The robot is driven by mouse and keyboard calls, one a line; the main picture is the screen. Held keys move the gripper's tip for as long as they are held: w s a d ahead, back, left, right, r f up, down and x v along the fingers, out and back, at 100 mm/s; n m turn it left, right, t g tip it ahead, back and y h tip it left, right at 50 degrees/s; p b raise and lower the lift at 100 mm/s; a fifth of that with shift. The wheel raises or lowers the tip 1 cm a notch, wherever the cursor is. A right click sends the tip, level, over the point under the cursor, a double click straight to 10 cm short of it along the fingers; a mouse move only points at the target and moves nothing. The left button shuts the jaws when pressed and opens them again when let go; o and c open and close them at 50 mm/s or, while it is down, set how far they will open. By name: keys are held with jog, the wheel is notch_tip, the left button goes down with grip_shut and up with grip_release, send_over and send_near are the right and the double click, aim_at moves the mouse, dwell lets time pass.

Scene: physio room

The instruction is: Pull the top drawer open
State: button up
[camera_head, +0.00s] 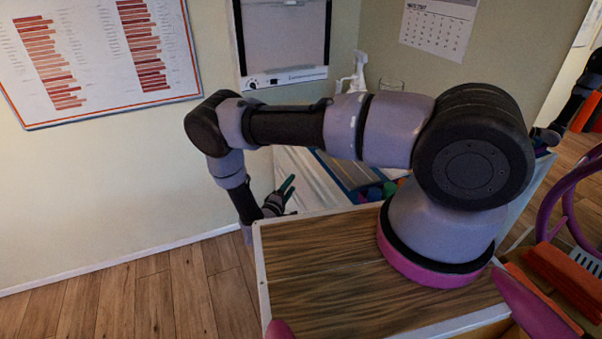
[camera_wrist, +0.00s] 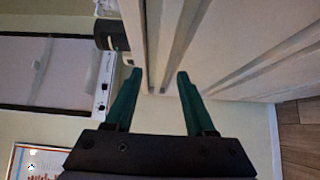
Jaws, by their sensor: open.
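A white cabinet (camera_wrist: 235,50) with long straight strips and seams along its front fills the upper right of the wrist view. In the head view part of its pale surface (camera_head: 308,178) shows behind my arm. My gripper (camera_wrist: 158,80) is open, its two green fingers apart at the cabinet's front. A narrow pale strip (camera_wrist: 160,45) along the front, perhaps the top drawer's edge or handle, ends between the fingertips. I cannot tell whether they touch it. My gripper also shows beside the cabinet in the head view (camera_head: 289,187). How far the drawer stands out cannot be made out.
A wall light box (camera_head: 285,40) hangs above the cabinet. Open wooden floor (camera_head: 150,300) lies at the left.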

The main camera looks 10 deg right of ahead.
aim_at(303, 170)
jog(key=x, duration=0.7)
jog(key=f+x, duration=0.1)
jog(key=x, duration=0.2)
jog(key=shift+w+d, duration=0.1)
jog(key=shift+w, duration=0.15)
jog(key=shift+c, duration=0.3)
grip_shut()
jog(key=shift+f, duration=0.1)
jog(key=shift+s+f+n, duration=0.2)
jog(key=shift+n, duration=0.1)
dwell(0.5)
